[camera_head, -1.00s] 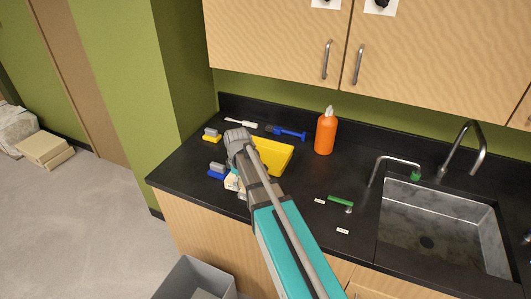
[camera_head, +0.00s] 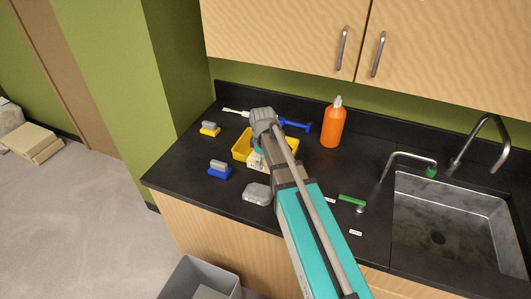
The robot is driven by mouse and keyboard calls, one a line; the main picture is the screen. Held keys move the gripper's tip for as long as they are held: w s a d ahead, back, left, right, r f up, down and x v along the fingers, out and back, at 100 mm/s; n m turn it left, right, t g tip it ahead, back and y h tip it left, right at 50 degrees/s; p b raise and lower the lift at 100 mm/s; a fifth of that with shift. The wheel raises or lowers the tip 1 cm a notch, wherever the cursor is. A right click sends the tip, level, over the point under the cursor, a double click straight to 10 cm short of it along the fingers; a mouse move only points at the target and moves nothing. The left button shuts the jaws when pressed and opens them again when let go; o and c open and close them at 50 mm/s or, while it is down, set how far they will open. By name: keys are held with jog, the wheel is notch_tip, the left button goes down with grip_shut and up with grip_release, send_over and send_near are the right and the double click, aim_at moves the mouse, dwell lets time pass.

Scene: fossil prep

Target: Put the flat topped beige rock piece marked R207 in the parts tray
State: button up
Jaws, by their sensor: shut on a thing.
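The yellow parts tray (camera_head: 241,146) sits on the black counter, partly hidden behind my arm. My gripper (camera_head: 258,154) is at the tray's near side, mostly hidden by my wrist. It is shut on a beige rock piece (camera_head: 255,164), of which only a small part shows beside my arm. No marking on the piece is legible. I cannot tell whether the piece is above the tray or just in front of it.
A grey rock-like piece (camera_head: 257,193) lies near the counter's front edge. A blue-handled tool (camera_head: 297,125) and orange bottle (camera_head: 333,124) are behind. A green-handled tool (camera_head: 352,200) and sink (camera_head: 450,220) are right.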

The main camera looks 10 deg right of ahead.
jog(key=shift+d, duration=0.1)
jog(key=d+r+p, duration=0.5)
jog(key=shift+w+d, duration=0.15)
jog(key=shift+w, duration=0.3)
jog(key=shift+w+f, duration=0.1)
jog(key=w+f+b, duration=0.2)
jog(key=w, duration=0.2)
jog(key=w+a+f+b, duration=0.1)
jog(key=w+f+b, duration=0.2)
jog(key=w, duration=0.1)
jog(key=w+f+b, duration=0.2)
jog(key=w+b, duration=0.1)
jog(key=shift+w+a+f, duration=0.15)
jog(key=shift+w+f, duration=0.25)
jog(key=shift+w+f+b, duration=0.55)
